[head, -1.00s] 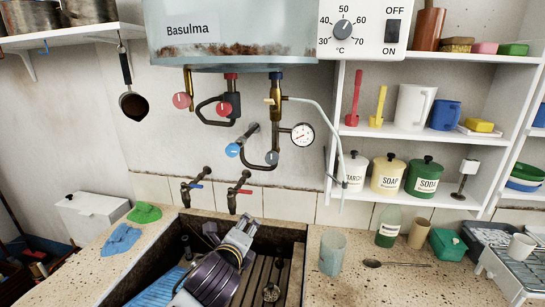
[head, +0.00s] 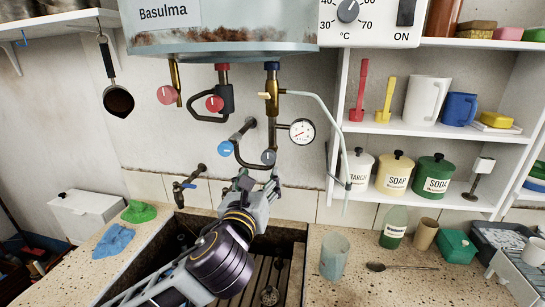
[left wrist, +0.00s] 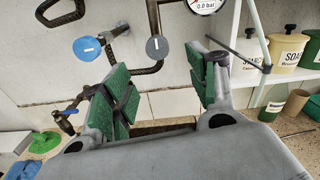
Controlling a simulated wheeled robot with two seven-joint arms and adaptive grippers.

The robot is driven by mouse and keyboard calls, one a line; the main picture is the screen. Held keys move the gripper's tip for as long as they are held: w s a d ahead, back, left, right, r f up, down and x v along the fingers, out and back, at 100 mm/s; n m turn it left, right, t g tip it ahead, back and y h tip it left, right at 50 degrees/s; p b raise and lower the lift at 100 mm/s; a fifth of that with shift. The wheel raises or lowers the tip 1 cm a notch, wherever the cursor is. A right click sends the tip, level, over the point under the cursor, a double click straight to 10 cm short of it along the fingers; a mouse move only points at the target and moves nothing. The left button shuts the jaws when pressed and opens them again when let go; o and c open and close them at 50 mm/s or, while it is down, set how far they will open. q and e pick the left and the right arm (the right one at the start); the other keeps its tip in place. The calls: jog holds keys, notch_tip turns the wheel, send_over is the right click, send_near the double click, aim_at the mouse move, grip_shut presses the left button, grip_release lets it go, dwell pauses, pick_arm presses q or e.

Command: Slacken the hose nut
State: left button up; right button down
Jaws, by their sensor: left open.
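A pale thin hose (head: 318,107) leaves the side of the brass valve (head: 272,95) under the boiler and hangs down the wall past the gauge. A small fitting (head: 284,91) joins hose and valve; it is too small to tell whether this is the hose nut. My right gripper is not in view.
The boiler (head: 220,35) hangs above. A pressure gauge (head: 302,131) sticks out right of the valve. A tap (head: 185,187) stands left of my arm over the stone trough (head: 284,240). Shelves with jars (head: 394,172) are at right; a tumbler (head: 334,258) is on the counter.

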aim_at(268, 159)
pick_arm(q)
jog(key=w, duration=0.4)
jog(key=w+d, duration=0.1)
jog(key=w, duration=0.1)
jog(key=shift+r+p, duration=0.15)
jog(key=shift+p, duration=0.15)
jog(key=shift+w+d, duration=0.2)
jog(key=shift+w, duration=1)
jog(key=shift+w+d, duration=0.2)
jog(key=shift+w, duration=1)
jog(key=shift+w+d+p, duration=0.15)
jog(key=shift+w+p, duration=0.15)
jog(key=shift+w, duration=0.75)
jog(key=shift+d, duration=0.1)
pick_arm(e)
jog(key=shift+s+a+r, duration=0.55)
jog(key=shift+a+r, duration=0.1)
